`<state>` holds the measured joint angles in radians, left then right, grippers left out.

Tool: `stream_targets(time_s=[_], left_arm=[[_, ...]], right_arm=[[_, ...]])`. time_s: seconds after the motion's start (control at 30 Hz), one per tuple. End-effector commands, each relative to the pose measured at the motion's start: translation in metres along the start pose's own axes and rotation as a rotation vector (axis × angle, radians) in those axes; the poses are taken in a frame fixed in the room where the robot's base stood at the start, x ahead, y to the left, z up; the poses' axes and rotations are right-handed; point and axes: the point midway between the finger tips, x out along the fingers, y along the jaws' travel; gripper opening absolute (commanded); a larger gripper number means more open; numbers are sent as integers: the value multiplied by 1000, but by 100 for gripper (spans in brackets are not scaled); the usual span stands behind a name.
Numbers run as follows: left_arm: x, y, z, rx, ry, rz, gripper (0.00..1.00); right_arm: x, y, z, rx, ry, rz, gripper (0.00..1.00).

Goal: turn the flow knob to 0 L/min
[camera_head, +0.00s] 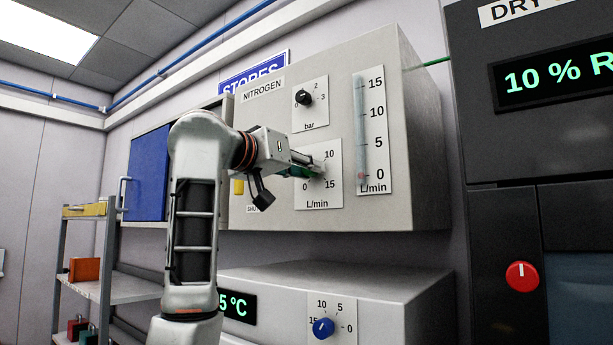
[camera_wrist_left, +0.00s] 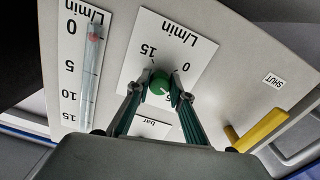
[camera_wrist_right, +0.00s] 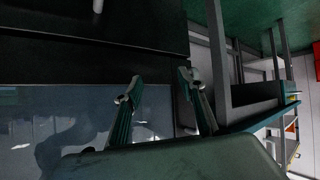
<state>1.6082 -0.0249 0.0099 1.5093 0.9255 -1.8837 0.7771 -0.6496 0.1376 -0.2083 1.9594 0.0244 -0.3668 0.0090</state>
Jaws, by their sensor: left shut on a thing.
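The flow knob (camera_wrist_left: 160,84) is green and round, on a white dial plate (camera_wrist_left: 140,52) marked 0, 15 and L/min, upside down in the left wrist view. My left gripper (camera_wrist_left: 159,94) is shut on the knob, one fingertip on each side. In the head view my left gripper (camera_head: 309,172) reaches the dial plate (camera_head: 334,200) from the left and mostly hides the knob; I cannot read its pointer. The flow tube (camera_head: 361,130) has a reddish float at its bottom, level with 0. My right gripper (camera_wrist_right: 158,85) is open and empty.
The bar knob (camera_head: 304,97) is black and sits above the flow dial. A yellow handle (camera_wrist_left: 258,130) marked SHUT is beside it. A blue knob (camera_head: 323,328) is on the unit below. A dark cabinet with a red knob (camera_head: 522,276) stands at right.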

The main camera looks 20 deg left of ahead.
Motion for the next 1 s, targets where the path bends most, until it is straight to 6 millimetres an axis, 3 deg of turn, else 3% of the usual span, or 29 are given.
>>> stream_targets(time_s=[0.1,0.63,1.0], left_arm=[[0,0,2,-113,0,1,0],[0,2,1,-616,-2,2,0],[0,3,0,-945,-2,2,0]], right_arm=[[4,-7,-2,-1,15,-10,40],[14,-6,23,-2,-4,-6,40],[16,-6,27,-2,-5,-5,40]])
